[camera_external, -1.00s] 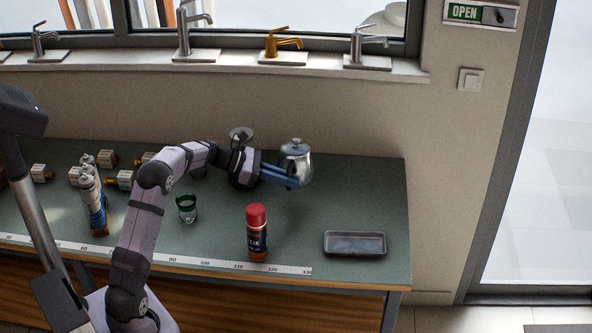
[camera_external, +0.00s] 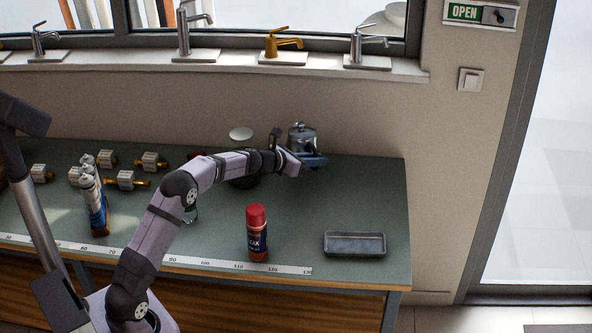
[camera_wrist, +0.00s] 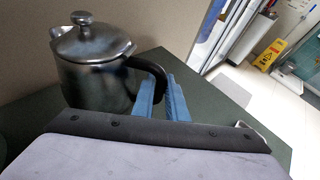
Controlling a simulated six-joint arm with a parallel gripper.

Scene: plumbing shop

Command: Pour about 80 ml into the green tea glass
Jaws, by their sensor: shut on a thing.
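A shiny metal pot (camera_external: 302,139) with a knobbed lid is at the back right of the bench, beside the wall. In the wrist view the pot (camera_wrist: 95,75) looks roughly upright, with its black handle (camera_wrist: 150,70) towards my gripper. The blue fingers of my gripper (camera_wrist: 168,88) are shut on that handle; my gripper (camera_external: 318,161) also shows in the external view. The pot appears raised off the bench. The tea glass (camera_external: 191,214) stands mid-bench, mostly hidden behind my arm; its green band is barely visible and its contents cannot be seen.
A red-capped spray can (camera_external: 257,233) stands near the front edge, with a grey tray (camera_external: 355,244) to its right. Tubes (camera_external: 93,200) and several brass-ended valves (camera_external: 126,180) are on the left. A pale round thing (camera_external: 241,134) is near the wall.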

